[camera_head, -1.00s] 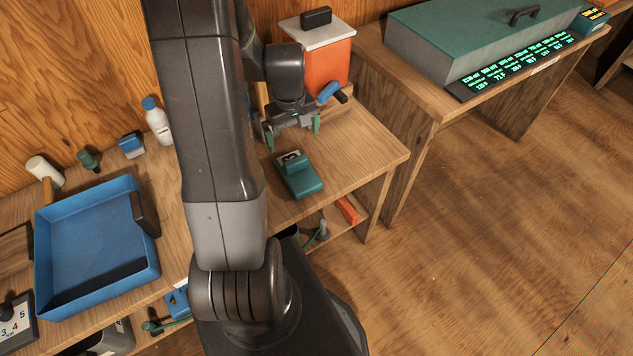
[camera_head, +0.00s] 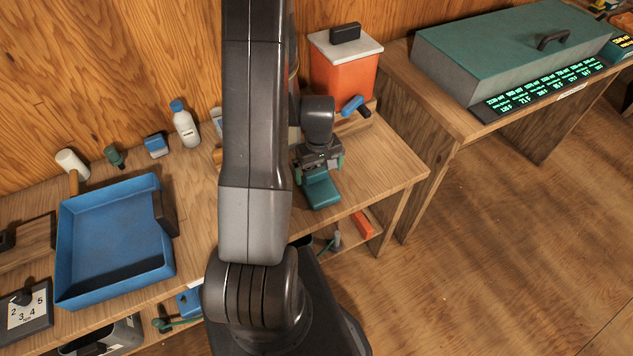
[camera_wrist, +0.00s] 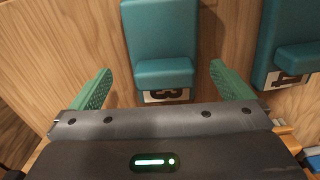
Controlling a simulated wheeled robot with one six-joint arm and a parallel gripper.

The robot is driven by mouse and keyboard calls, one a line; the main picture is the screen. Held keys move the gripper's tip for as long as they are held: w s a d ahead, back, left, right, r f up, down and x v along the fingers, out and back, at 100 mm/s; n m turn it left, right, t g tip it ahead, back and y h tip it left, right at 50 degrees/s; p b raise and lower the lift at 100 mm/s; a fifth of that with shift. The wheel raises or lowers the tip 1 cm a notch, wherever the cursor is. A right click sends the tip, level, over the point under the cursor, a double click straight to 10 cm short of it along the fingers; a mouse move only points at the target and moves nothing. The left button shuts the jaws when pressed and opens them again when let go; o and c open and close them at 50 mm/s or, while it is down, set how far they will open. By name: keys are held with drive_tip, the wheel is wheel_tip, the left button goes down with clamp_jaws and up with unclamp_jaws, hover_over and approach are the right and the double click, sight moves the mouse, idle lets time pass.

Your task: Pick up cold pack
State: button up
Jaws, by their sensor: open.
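My gripper (camera_head: 319,163) is open, above the near right part of the workbench. A teal block-shaped item (camera_head: 320,190) with a raised part lies below and in front of it. In the wrist view this teal item (camera_wrist: 160,40), with a number plate at its near end, sits between the two green fingers (camera_wrist: 160,78); I see no contact. A second teal item (camera_wrist: 290,45) with a number plate shows at the right of the wrist view. I cannot tell for certain which thing is the cold pack. My arm hides part of the bench.
An orange box with a white lid (camera_head: 343,75) and a blue-and-black item (camera_head: 355,106) stand behind the gripper. A blue tray (camera_head: 115,235), white bottle (camera_head: 185,125) and small blue block (camera_head: 156,146) are left. Bare bench top (camera_head: 380,165) lies right of the gripper.

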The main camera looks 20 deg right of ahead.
sight(316, 173)
drive_tip(key=f, duration=0.2)
drive_tip(key=p, duration=0.1)
drive_tip(key=shift+w+a+f, duration=0.25)
drive_tip(key=shift+f, duration=1.05)
drive_tip(key=c, duration=1.1)
drive_tip(key=shift+r, duration=0.1)
drive_tip(key=shift+c, duration=0.2)
